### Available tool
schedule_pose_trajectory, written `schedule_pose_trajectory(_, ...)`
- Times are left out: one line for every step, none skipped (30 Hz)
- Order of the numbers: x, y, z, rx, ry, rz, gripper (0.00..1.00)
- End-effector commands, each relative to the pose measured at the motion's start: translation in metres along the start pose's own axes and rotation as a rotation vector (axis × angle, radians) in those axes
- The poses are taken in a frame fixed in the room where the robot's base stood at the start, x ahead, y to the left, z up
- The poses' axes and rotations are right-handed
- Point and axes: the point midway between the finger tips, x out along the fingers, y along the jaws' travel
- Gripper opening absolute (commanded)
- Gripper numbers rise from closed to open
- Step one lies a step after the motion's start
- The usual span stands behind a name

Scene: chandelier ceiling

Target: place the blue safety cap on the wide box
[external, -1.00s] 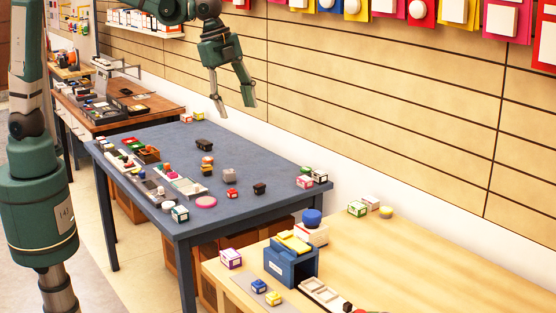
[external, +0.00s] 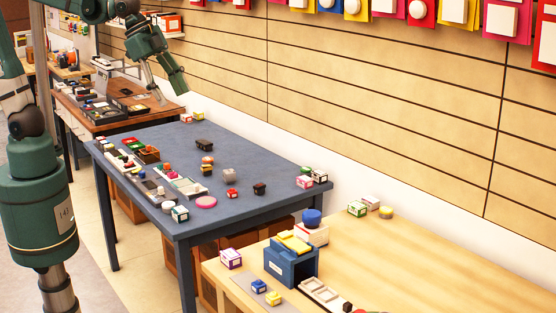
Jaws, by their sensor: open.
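A round blue cap-like item (external: 312,216) rests on top of a white box with a reddish side (external: 313,234), near the left end of the light wooden table. I take it for the blue safety cap. This white box may be the wide box, but I cannot tell for sure. My gripper (external: 171,97) is open and empty, with its fingers pointing down. It is in the air at the upper left, near the far end of the grey-blue table and well away from the cap.
A blue bin (external: 280,264) with yellow items on top stands in front of the cap's box. The grey-blue table (external: 255,172) carries several small items and trays. A brown workbench (external: 128,117) stands behind it. The wooden table's right part (external: 470,270) is clear.

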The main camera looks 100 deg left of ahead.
Motion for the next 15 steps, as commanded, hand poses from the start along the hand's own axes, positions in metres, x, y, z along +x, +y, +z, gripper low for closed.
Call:
schedule_pose_trajectory(-0.003, 0.005, 0.01, -0.018, 0.007, -0.003, 0.5)
schedule_pose_trajectory(-0.005, 0.007, 0.016, -0.031, 0.012, -0.005, 0.5)
schedule_pose_trajectory(-0.007, 0.01, 0.022, -0.048, 0.02, -0.007, 0.5)
schedule_pose_trajectory(-0.009, 0.012, 0.027, -0.061, 0.025, -0.009, 0.5)
schedule_pose_trajectory(-0.01, 0.014, 0.032, -0.074, 0.031, -0.011, 0.5)
schedule_pose_trajectory(-0.012, 0.018, 0.039, -0.09, 0.037, -0.013, 0.5)
schedule_pose_trajectory(-0.013, 0.02, 0.044, -0.104, 0.042, -0.014, 0.5)
schedule_pose_trajectory(-0.014, 0.022, 0.05, -0.115, 0.048, -0.016, 0.5)
schedule_pose_trajectory(-0.016, 0.025, 0.056, -0.133, 0.056, -0.018, 0.5)
schedule_pose_trajectory(-0.017, 0.027, 0.061, -0.145, 0.061, -0.02, 0.5)
schedule_pose_trajectory(-0.017, 0.03, 0.067, -0.158, 0.066, -0.021, 0.5)
schedule_pose_trajectory(-0.018, 0.033, 0.074, -0.175, 0.073, -0.022, 0.5)
schedule_pose_trajectory(-0.018, 0.035, 0.079, -0.188, 0.079, -0.023, 0.5)
schedule_pose_trajectory(-0.019, 0.037, 0.084, -0.201, 0.085, -0.024, 0.5)
schedule_pose_trajectory(-0.019, 0.04, 0.091, -0.217, 0.092, -0.026, 0.5)
